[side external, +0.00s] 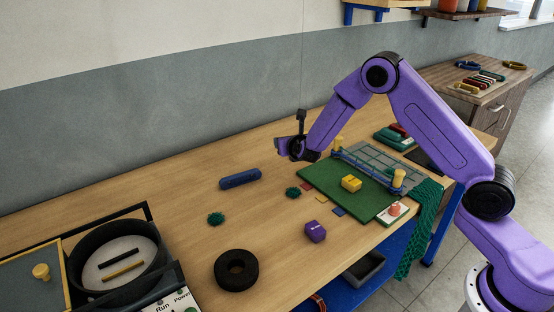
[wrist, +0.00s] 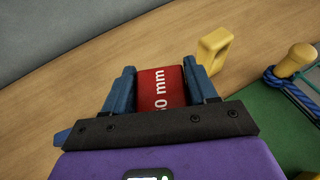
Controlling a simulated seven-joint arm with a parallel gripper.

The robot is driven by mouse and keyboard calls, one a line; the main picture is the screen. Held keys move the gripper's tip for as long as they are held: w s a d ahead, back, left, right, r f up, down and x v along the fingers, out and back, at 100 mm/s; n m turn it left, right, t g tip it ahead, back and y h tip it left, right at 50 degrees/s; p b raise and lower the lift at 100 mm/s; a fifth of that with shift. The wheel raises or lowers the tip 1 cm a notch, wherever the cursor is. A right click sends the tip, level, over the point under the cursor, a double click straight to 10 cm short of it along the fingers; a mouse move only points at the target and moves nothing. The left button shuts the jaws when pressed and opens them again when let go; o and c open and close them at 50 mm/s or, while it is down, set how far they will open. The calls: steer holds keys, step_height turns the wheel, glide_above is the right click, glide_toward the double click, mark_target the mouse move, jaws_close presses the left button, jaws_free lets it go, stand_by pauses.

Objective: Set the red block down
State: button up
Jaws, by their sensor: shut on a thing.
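In the wrist view the red block (wrist: 160,92), with white lettering ending in "mm", sits between the two blue fingers of my gripper (wrist: 164,76). The fingers are shut on it from both sides. In the side view my gripper (side external: 284,148) is at the end of the purple arm, over the back part of the wooden table (side external: 130,195). The red block cannot be made out in the side view. How far it is above the table is not clear.
A green mat (side external: 325,187) carries a yellow block (side external: 351,184) and stands beside a net frame with pegs. A blue bar (side external: 240,179), green gears (side external: 217,219), a purple block (side external: 315,232) and a black ring (side external: 236,271) lie around. Bare wood lies between them.

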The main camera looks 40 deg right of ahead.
glide_above(277, 165)
step_height(277, 165, down, 6)
steer(key=shift+w+f, duration=0.1)
steer(key=shift+f, duration=1.5)
steer(key=shift+f, duration=0.1)
steer(key=o, duration=1.1)
steer(key=shift+s+a, duration=0.1)
steer(key=shift+s, duration=0.1)
steer(key=v, duration=1.1)
steer(key=shift+s+a+r, duration=0.15)
steer(key=shift+s+r, duration=0.1)
